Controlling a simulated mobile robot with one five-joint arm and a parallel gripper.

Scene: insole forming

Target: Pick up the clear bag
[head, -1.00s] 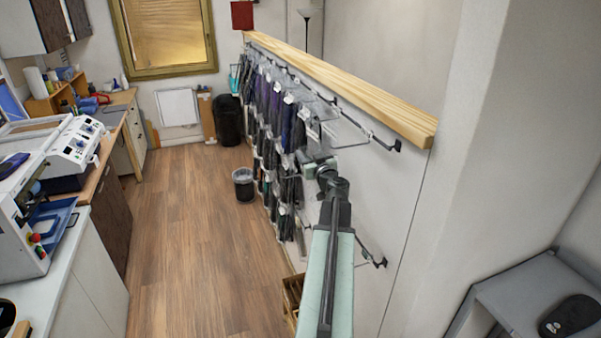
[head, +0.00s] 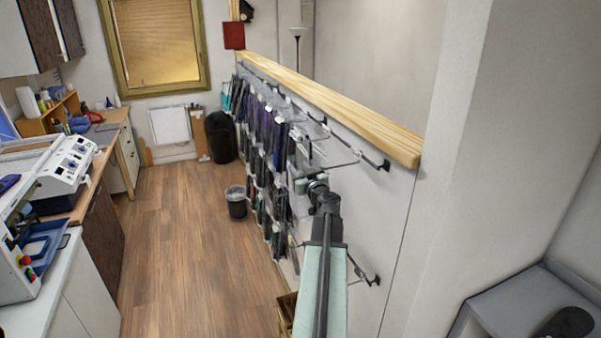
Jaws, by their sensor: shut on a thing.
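My gripper (head: 304,184) is at the near end of the hanging rack on the partition wall, just below a long wire hook. Its jaws are small and partly hidden behind my wrist. They are shut on a thin, see-through item that I take to be the clear bag (head: 298,163). The bag's outline is faint against the pale wall and the dark packets behind it. I cannot tell whether it still touches a hook.
Several rows of dark packets (head: 262,130) hang on the rack to the left of my gripper. A wooden ledge (head: 340,105) tops the wall. A bin (head: 236,203) stands on the floor, and a machine (head: 62,168) on the left counter. The floor between is clear.

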